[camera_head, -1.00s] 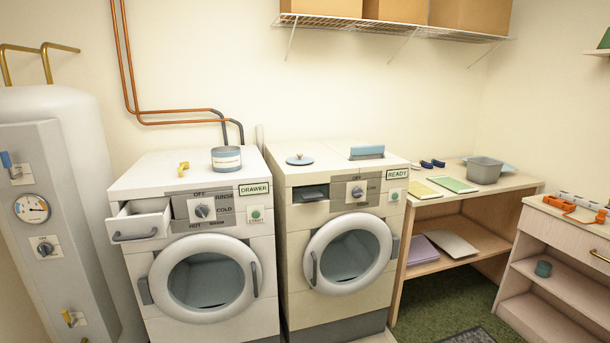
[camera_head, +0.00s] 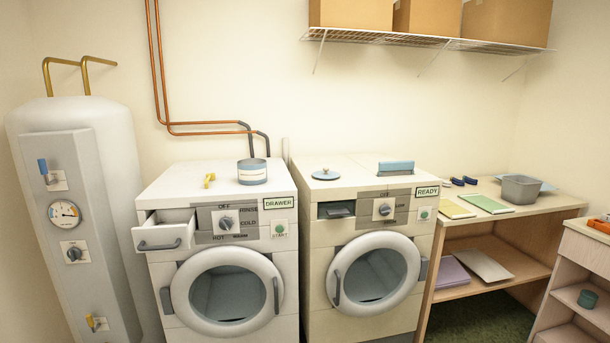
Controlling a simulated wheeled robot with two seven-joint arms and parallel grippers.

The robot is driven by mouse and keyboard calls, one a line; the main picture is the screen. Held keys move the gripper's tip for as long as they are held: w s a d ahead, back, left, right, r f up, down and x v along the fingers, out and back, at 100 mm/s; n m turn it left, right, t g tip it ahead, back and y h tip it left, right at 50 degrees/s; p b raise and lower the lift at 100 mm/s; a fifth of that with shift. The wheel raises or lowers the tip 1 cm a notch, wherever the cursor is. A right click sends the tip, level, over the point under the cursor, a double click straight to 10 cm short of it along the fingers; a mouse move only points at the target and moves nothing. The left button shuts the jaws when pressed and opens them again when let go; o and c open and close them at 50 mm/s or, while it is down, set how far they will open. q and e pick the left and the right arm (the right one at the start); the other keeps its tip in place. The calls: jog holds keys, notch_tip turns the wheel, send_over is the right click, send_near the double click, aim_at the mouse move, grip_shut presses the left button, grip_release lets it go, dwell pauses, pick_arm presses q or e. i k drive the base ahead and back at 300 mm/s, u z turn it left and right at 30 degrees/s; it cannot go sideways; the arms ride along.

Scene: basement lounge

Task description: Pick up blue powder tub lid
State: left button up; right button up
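The blue lid (camera_head: 326,174), a flat round disc with a small knob, lies on top of the right machine (camera_head: 348,190) near its left front. The powder tub (camera_head: 252,174), round and grey-blue with a pale label band, stands on top of the left machine (camera_head: 165,188), apart from the lid. Neither of my grippers is in view.
The left machine's drawer (camera_head: 163,236) is pulled open. A tank (camera_head: 85,150) stands left; a wooden table (camera_head: 545,200) with a grey bin (camera_head: 520,188) stands right.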

aim_at(250, 172)
jog(key=i, duration=1.25)
jog(key=u, duration=0.7)
